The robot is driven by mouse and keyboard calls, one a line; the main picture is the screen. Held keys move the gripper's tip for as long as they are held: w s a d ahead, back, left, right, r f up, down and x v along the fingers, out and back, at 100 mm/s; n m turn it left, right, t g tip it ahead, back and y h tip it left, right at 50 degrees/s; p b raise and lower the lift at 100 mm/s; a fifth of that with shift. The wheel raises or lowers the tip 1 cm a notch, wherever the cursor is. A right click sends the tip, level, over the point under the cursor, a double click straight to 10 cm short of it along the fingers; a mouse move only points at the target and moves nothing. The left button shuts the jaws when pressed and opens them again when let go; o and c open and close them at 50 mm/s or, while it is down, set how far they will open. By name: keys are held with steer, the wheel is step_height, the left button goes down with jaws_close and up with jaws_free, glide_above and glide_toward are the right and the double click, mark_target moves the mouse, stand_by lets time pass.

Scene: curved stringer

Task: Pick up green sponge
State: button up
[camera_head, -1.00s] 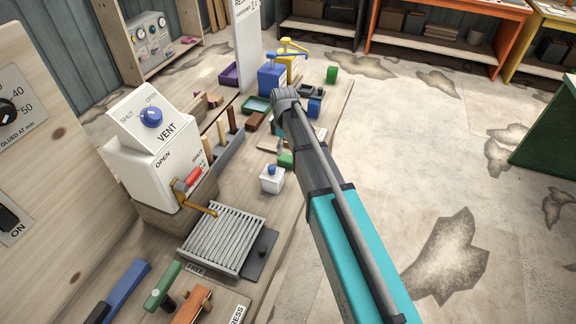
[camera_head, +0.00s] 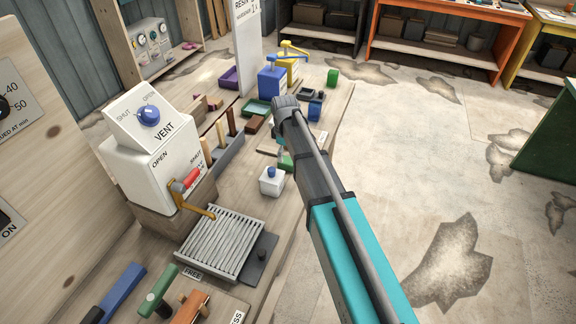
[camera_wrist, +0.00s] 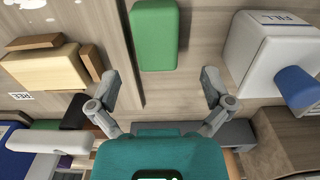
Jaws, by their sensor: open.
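A green block, likely the sponge, lies on the wooden bench in the wrist view (camera_wrist: 154,35), at the top middle. In the head view a green piece (camera_head: 285,162) shows beside my arm, partly hidden by it. My gripper (camera_wrist: 158,88) is open and empty, its fingers spread apart in the wrist view. The green block lies beyond the fingertips, roughly in line with the gap between them, not between the pads. The fingertips are hidden behind my arm in the head view.
A white box with a blue knob (camera_head: 272,180) stands close by, at right in the wrist view (camera_wrist: 265,55). A wooden block (camera_wrist: 45,68) lies to the left there. A second green block (camera_head: 333,77) sits at the bench's far end.

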mark_target(286, 159)
steer(key=shift+w+d+f+b, duration=0.1)
steer(key=shift+d+f+b, duration=0.05)
steer(key=shift+f+b, duration=2)
steer(key=c, duration=1)
